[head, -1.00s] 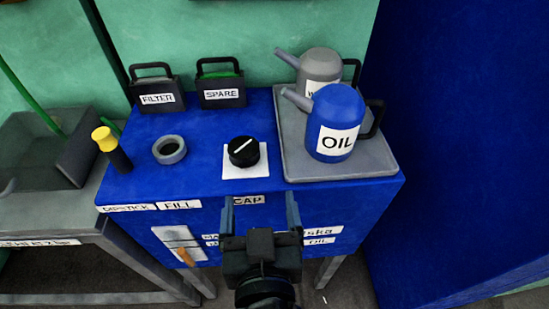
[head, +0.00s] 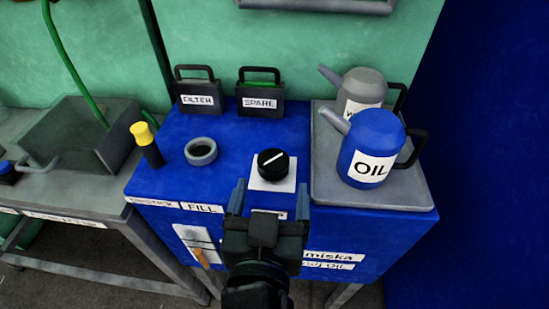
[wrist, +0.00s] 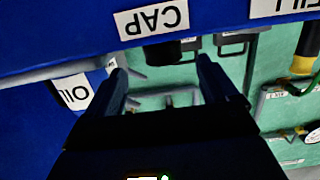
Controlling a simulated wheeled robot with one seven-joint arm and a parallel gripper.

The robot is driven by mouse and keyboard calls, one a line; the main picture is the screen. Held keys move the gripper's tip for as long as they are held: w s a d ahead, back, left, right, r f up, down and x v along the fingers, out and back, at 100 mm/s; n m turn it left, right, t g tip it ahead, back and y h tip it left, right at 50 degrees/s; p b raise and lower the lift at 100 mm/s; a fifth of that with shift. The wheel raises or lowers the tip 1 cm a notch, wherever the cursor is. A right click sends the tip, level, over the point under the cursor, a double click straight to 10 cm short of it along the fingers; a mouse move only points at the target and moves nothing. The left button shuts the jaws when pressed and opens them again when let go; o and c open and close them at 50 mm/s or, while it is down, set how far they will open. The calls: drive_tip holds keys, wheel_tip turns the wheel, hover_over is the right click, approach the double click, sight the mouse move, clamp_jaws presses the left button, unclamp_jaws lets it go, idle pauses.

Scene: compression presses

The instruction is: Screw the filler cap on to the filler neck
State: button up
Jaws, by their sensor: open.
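The black filler cap (head: 273,164) with a white line on top sits on a white square pad (head: 272,186) on the blue cabinet top. The filler neck (head: 201,151), a grey open ring, stands to the left of the cap above the FILL label. My gripper (head: 269,190) is open and empty, just in front of the cap, its two fingers apart near the cabinet's front edge. In the wrist view my gripper (wrist: 162,80) points toward the CAP label (wrist: 152,19), with a dark round shape, probably the cap (wrist: 163,53), beyond the edge.
A blue OIL can (head: 370,148) and a grey can (head: 358,90) stand on a grey tray (head: 400,194) at right. FILTER (head: 198,92) and SPARE (head: 260,95) holders stand behind. A yellow-topped dipstick (head: 146,145) is left of the neck.

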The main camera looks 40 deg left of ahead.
sight(272, 175)
drive_tip(key=shift+p+x, duration=0.6)
drive_tip(key=shift+x, duration=3.3)
drive_tip(key=shift+s+a, duration=0.1)
drive_tip(key=shift+s, duration=0.05)
drive_tip(key=c, duration=1.1)
drive_tip(key=shift+o, duration=0.2)
